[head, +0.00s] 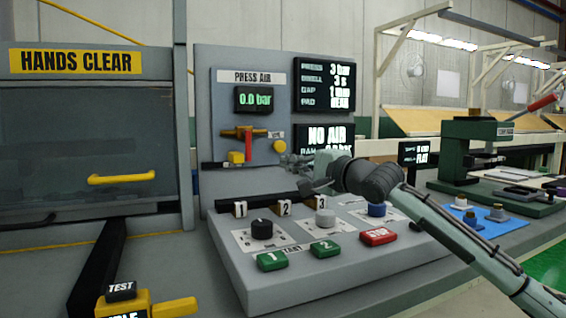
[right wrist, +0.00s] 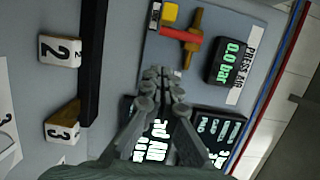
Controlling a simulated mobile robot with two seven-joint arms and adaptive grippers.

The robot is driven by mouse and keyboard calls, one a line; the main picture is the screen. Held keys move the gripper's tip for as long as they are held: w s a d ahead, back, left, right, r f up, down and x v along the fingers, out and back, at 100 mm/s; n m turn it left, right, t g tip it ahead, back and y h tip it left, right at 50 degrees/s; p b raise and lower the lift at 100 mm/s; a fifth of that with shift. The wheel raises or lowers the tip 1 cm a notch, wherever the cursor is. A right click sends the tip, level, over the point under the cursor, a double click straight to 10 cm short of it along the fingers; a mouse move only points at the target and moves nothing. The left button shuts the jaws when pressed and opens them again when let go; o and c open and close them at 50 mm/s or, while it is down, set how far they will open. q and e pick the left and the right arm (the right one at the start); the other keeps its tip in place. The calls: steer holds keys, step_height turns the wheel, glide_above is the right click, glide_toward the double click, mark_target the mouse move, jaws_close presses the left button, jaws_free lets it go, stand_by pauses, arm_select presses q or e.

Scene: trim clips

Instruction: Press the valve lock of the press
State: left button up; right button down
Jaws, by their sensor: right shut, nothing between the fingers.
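The press air panel (head: 226,90) stands upright behind the sloped console and shows 0.0 bar. I cannot tell which part is the valve lock. My right gripper (head: 290,159) is shut and empty, right of the valve, its fingertips (right wrist: 162,76) apart from the red handle.
The console carries black, grey and blue knobs, green buttons 1 (head: 271,261) and 2 (head: 325,249), and a red STOP button (head: 378,237). A status screen (head: 324,137) reads NO AIR. A closed guard with a yellow handle (head: 122,178) is at left. A green hand press (head: 474,150) stands right.

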mark_target(248, 158)
arm_select(q)
steer(key=shift+p+x, duration=0.4)
steer(key=shift+x, duration=0.8)
arm_select(e)
steer(key=shift+w+a, duration=0.85)
steer(key=shift+a, duration=0.45)
steer(key=shift+w+a, duration=0.9)
steer(key=shift+a, duration=0.45)
steer(key=shift+w+a, duration=0.85)
steer(key=shift+a, duration=0.45)
arm_select(q)
steer(key=shift+s+d, duration=0.2)
steer(key=shift+d, duration=0.05)
